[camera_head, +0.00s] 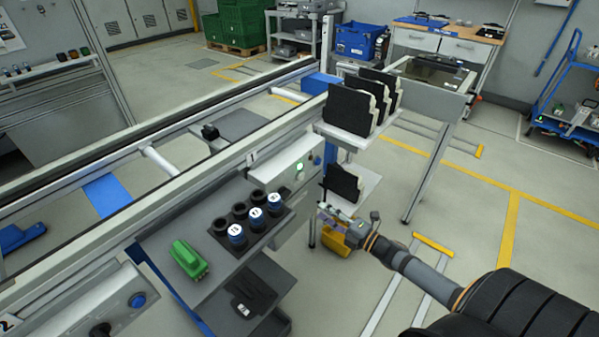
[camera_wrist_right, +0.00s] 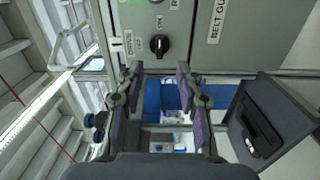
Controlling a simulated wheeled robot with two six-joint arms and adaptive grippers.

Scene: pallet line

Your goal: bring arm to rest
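My right arm (camera_head: 415,272) comes in from the lower right of the head view and reaches toward the line. Its gripper (camera_head: 328,218) is just below the small lower shelf with one black part. In the right wrist view the two fingers of my right gripper (camera_wrist_right: 160,105) stand well apart, with nothing held between them. Past the fingers is a grey panel (camera_wrist_right: 165,20) with a black rotary knob (camera_wrist_right: 159,44). My left gripper is not in the head view.
A rack shelf (camera_head: 345,135) with several black parts (camera_head: 349,106) stands above my right gripper. Left of it are a tray (camera_head: 268,236) of dark cylinders, some with white tops, and a green part (camera_head: 188,259). A yellow object (camera_head: 333,246) shows under the gripper. Open floor (camera_head: 480,215) lies to the right.

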